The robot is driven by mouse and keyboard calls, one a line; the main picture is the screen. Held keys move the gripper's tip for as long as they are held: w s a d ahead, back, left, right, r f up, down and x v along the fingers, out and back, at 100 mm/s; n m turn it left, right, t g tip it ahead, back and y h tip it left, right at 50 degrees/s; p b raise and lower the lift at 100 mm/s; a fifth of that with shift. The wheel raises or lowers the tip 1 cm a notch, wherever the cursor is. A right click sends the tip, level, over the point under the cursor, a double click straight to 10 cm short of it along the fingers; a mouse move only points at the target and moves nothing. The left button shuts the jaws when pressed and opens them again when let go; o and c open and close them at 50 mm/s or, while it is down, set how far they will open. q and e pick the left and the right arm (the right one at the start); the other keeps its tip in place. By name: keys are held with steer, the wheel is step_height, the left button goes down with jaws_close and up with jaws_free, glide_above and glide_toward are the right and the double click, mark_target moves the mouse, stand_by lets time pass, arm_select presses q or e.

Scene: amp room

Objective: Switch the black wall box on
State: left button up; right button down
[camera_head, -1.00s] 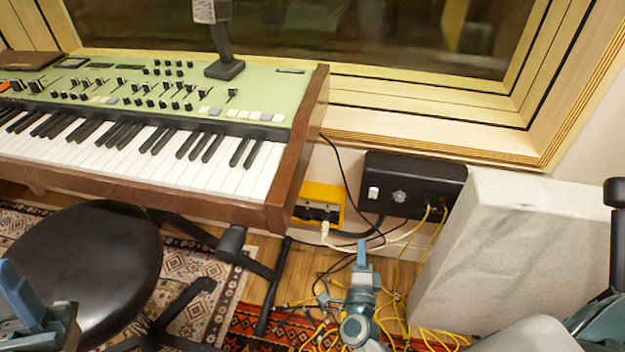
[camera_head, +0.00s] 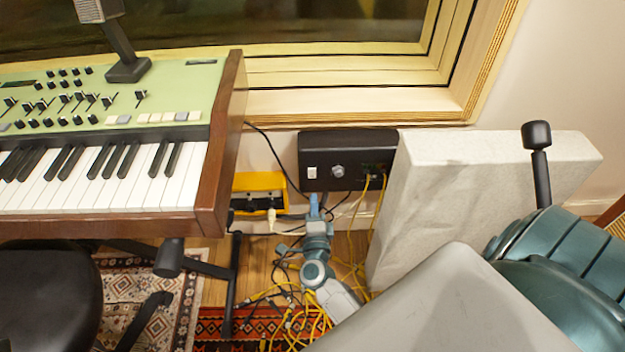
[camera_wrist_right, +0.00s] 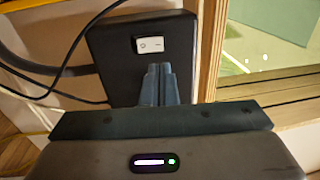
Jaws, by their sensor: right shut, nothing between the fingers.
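The black wall box (camera_head: 350,150) is on the wall below the window frame. It has a white rocker switch (camera_head: 311,172) on its left part and a round grey knob (camera_head: 337,171) beside it. In the right wrist view, the box (camera_wrist_right: 112,62) shows the switch (camera_wrist_right: 150,44) with a circle and a line mark; I cannot tell which side is pressed. My right gripper (camera_head: 314,200) is shut and empty, just below the switch in the head view. Its fingertips (camera_wrist_right: 160,72) appear close to the switch in the wrist view; contact is not clear. My left gripper is out of view.
A yellow box (camera_head: 258,182) with cables is left of the black box. A pale slab (camera_head: 440,190) stands close on the right. The keyboard (camera_head: 225,150) with its wooden end is at left, a black stool (camera_head: 45,300) in front. Yellow cables (camera_head: 350,245) hang down to the floor.

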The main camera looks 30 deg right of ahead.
mark_target(312, 170)
steer(key=x, duration=0.7)
steer(key=shift+w+d+b, duration=0.1)
steer(key=shift+b, duration=0.25)
steer(key=shift+w+d+r, duration=0.1)
steer(key=shift+w+d, duration=0.1)
steer(key=shift+w, duration=0.1)
